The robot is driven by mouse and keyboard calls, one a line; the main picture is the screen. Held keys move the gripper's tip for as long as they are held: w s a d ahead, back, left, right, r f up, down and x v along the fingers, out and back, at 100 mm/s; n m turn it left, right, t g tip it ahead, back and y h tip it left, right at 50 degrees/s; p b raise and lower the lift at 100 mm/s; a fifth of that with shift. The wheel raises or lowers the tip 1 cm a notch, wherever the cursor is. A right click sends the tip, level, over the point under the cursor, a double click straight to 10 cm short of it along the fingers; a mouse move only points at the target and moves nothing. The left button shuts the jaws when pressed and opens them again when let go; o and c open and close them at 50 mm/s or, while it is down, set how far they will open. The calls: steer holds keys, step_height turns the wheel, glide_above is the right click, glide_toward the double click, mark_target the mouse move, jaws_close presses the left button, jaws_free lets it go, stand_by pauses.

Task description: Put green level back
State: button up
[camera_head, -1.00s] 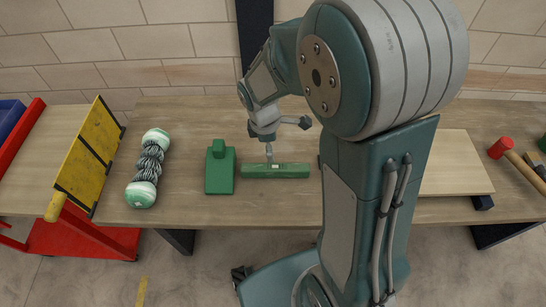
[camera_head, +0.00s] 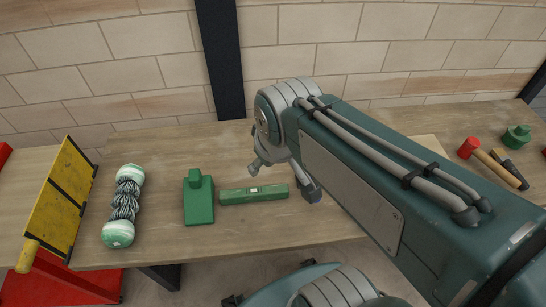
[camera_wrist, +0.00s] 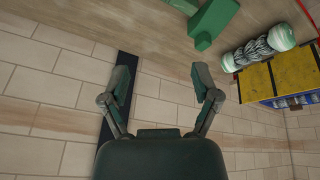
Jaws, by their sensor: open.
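The green level (camera_head: 254,194) lies flat on the wooden workbench (camera_head: 290,237), long side running left to right, with a small pale window in its middle. In the wrist view, a green piece at the top edge may be its end, but I cannot tell. My gripper (camera_wrist: 163,92) is open in the wrist view, its two fingers apart with nothing between them. It faces the wall, away from the level.
A green block with a knob (camera_head: 198,198) stands just left of the level. Further left are a black-and-white roll with pale green ends (camera_head: 125,205) and a yellow panel (camera_head: 60,200). A red-headed hammer (camera_head: 476,150) lies at the right. A brick wall (camera_head: 330,45) rises behind.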

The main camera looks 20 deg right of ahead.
steer(key=s+m, duration=0.1)
steer(key=s+r+m, duration=0.1)
steer(key=s+t, duration=0.1)
steer(key=shift+s+r+m, duration=0.2)
steer(key=shift+r+m, duration=0.15)
steer(key=shift+m, duration=0.05)
stand_by(1.0)
